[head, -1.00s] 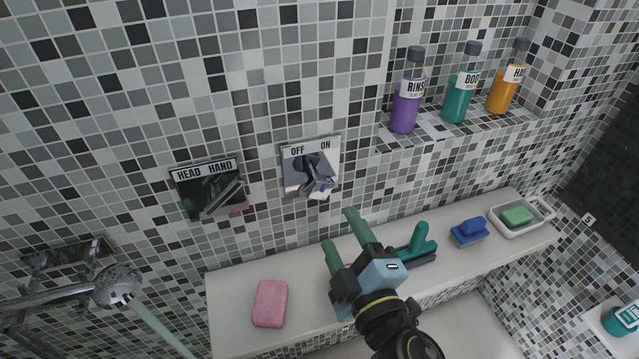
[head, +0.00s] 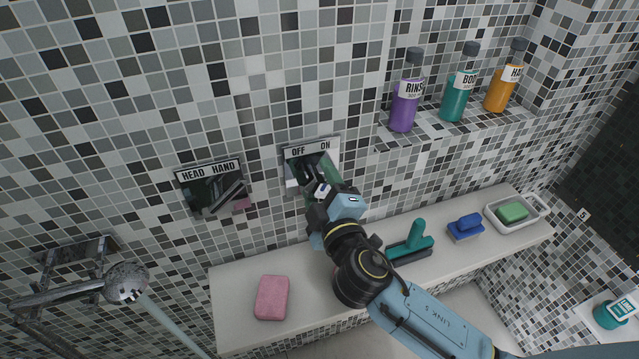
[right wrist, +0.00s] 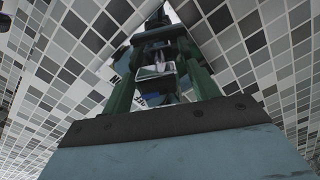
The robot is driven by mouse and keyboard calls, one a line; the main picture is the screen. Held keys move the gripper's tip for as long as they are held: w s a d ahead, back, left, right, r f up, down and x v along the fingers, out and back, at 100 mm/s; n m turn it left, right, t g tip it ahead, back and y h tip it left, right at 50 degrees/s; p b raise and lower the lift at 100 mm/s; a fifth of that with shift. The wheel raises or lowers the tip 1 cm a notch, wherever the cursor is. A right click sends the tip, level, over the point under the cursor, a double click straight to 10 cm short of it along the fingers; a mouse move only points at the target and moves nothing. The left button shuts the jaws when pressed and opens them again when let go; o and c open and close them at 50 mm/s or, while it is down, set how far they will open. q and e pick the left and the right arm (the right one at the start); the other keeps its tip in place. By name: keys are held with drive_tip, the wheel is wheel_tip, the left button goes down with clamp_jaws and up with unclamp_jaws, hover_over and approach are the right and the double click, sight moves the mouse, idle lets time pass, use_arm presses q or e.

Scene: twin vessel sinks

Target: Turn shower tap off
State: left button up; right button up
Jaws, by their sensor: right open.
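The shower tap's plate (head: 300,152), marked OFF on the left and ON on the right, is on the tiled wall. My right gripper (head: 318,178) is in front of it, its fingers reaching to the tap and covering much of the lever in the head view. In the right wrist view the two green fingers of my right gripper (right wrist: 160,85) are apart, with the tap lever (right wrist: 157,72) between them. I cannot tell whether either finger touches it. Water runs from the shower head (head: 126,283) at the lower left. My left gripper is not in view.
A HEAD/HAND diverter plate (head: 208,172) is left of the tap. The ledge (head: 235,285) below holds a pink sponge (head: 271,298), a teal squeegee (head: 413,243), a blue brush (head: 465,228) and a soap dish (head: 540,207). Bottles (head: 405,100) stand on an upper shelf.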

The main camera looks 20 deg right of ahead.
drive_tip(key=c, duration=1)
drive_tip(key=n+p, duration=0.1)
drive_tip(key=n, duration=0.1)
drive_tip(key=shift+r+n+p, duration=0.15)
drive_tip(key=shift+n+p, duration=0.15)
drive_tip(key=shift+p, duration=0.05)
drive_tip(key=n+p, duration=0.1)
drive_tip(key=n, duration=0.2)
drive_tip(key=o, duration=1)
drive_tip(key=shift+s, duration=0.1)
